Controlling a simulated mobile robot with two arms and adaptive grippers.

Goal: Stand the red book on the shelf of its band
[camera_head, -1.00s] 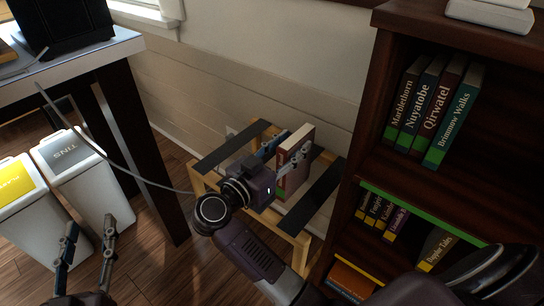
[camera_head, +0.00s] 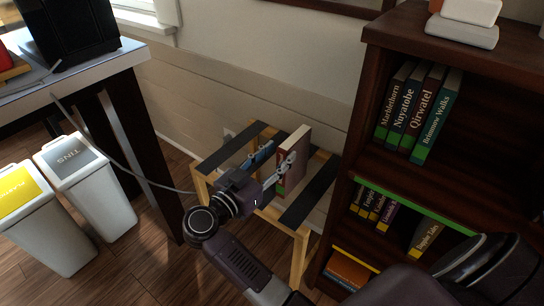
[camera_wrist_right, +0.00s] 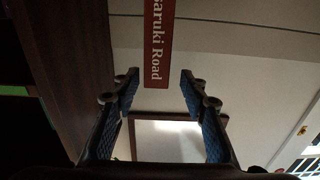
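The red book (camera_head: 294,172) stands upright on a low slatted wooden rack, its pale page edges showing. A green patch shows low on its near side. In the right wrist view its red spine (camera_wrist_right: 158,40) carries white lettering ending in "Road". My right gripper (camera_head: 284,168) is beside the book; in the wrist view its fingers (camera_wrist_right: 160,82) are apart, with gaps on both sides of the spine. The bookcase has a shelf with a green edge band (camera_head: 410,202); several books (camera_head: 415,112) with green spine bands stand on it, leaning. My left gripper is out of view.
Right of the leaning books, the green-banded shelf has open room (camera_head: 500,150). A lower shelf has a yellow edge band (camera_head: 355,260). A table (camera_head: 85,72) and two bins (camera_head: 90,185) stand left.

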